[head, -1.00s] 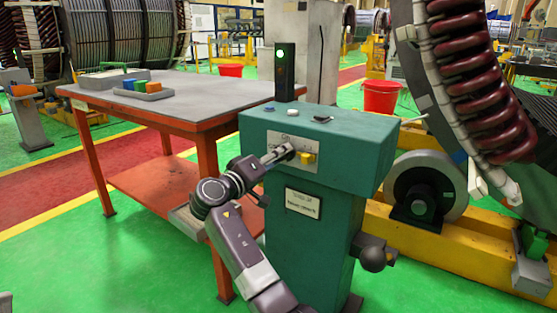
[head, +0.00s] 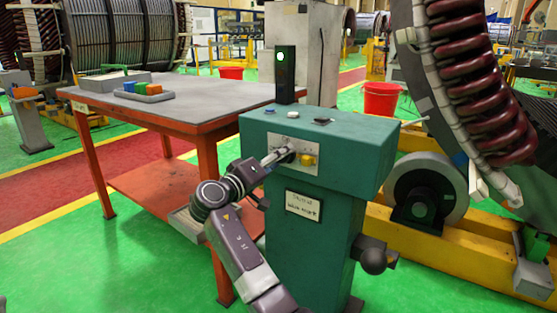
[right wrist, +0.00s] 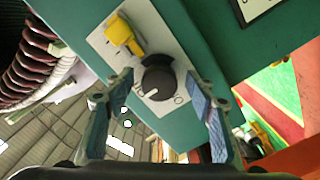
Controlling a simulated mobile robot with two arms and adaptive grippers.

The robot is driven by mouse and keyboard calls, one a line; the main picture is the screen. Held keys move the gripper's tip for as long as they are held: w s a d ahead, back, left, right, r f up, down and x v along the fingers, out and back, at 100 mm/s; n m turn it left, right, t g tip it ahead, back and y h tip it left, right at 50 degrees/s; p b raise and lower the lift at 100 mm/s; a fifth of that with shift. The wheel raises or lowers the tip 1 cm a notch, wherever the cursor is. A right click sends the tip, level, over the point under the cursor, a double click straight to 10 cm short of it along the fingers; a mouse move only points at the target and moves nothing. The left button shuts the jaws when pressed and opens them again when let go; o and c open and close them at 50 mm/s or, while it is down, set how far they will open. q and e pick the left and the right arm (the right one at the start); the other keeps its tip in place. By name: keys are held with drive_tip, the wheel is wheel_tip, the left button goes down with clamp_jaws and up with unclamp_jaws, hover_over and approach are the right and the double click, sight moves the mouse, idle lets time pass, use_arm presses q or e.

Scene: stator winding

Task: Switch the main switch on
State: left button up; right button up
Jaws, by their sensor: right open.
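The main switch is a black round knob (right wrist: 157,78) with a white pointer line, on a pale plate (head: 318,142) on the front of a green control cabinet (head: 345,165). In the right wrist view the pointer aims toward the lower left of the knob. A yellow part (right wrist: 124,34) sits beside the knob on the same plate. My right gripper (right wrist: 160,92) is open, with one finger on each side of the knob and gaps visible. In the head view my right gripper (head: 280,155) is at the plate and mostly hides the knob. My left gripper is not in view.
A dark ball handle (head: 373,261) sticks out from the cabinet's right side. An orange-framed table (head: 205,98) stands at left. A large coil ring (head: 470,90) is at right.

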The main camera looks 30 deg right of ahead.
drive_tip(key=v, duration=1.2)
drive_tip(key=shift+f, duration=0.2)
